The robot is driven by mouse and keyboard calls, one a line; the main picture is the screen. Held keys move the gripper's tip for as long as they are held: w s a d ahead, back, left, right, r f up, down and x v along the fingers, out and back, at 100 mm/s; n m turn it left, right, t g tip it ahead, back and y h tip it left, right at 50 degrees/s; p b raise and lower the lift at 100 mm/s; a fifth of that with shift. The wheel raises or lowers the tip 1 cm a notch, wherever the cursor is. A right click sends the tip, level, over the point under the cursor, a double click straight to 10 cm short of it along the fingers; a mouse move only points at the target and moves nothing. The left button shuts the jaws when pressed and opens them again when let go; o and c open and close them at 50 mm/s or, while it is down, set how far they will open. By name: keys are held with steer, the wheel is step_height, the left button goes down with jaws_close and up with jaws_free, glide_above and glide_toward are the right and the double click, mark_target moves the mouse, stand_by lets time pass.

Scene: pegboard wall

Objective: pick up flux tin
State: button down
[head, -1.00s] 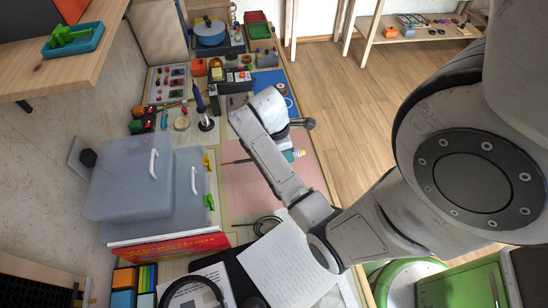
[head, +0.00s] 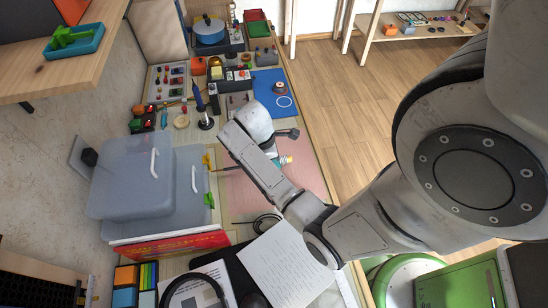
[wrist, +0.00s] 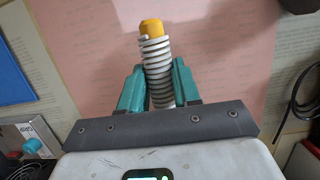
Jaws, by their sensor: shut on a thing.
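My gripper (wrist: 158,88) has teal fingers shut on a coiled grey metal spring (wrist: 158,70) with an orange tip in the wrist view. The spring points away from my gripper, over the pink mat (wrist: 215,45). In the head view my gripper (head: 283,160) is partly hidden behind my arm, above the right edge of the pink mat (head: 240,190). A small round tan thing (head: 181,121) lies on the bench beyond the grey boxes; I cannot tell whether it is the flux tin. No other thing is clearly a flux tin.
A soldering iron (head: 199,103) stands upright on the bench. A blue mat (head: 268,88) with a white ring lies at the bench's right edge. A grey lidded box (head: 130,180) fills the left. A black cable (wrist: 292,95) and paper sheets (head: 285,265) lie nearer.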

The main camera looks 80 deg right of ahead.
steer(key=shift+f, duration=0.45)
steer(key=c, duration=0.8)
jaws_free()
